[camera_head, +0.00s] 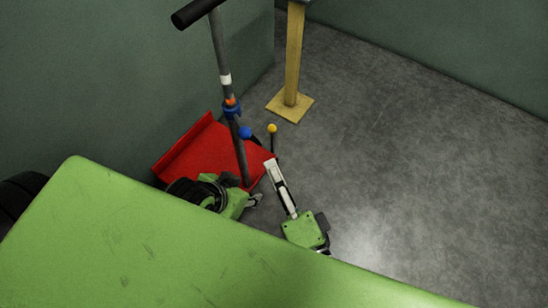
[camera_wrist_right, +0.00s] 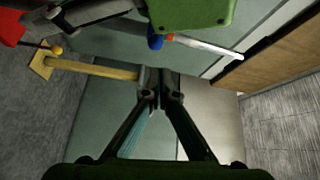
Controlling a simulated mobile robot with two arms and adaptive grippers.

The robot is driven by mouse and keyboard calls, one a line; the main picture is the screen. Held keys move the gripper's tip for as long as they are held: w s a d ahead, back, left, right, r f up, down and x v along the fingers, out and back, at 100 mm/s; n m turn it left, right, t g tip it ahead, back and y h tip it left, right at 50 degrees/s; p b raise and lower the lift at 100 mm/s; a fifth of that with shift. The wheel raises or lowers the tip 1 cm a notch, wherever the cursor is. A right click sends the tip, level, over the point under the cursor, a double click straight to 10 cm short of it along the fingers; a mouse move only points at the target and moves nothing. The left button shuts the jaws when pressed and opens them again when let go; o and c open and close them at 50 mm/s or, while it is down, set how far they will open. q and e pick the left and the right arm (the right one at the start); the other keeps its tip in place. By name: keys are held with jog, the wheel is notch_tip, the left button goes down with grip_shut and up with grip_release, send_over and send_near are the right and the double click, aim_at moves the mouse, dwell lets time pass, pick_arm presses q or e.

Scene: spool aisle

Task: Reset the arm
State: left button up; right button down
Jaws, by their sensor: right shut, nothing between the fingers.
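The two grippers are close together.
A grey pole (camera_head: 220,50) with a black handle stands by a red tray-like part (camera_head: 205,150). A wooden post (camera_head: 294,60) stands on a square base behind. A green surface (camera_head: 120,230) fills the front. Grey floor (camera_head: 410,170) at right is clear.

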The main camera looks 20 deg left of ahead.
dwell(0.6)
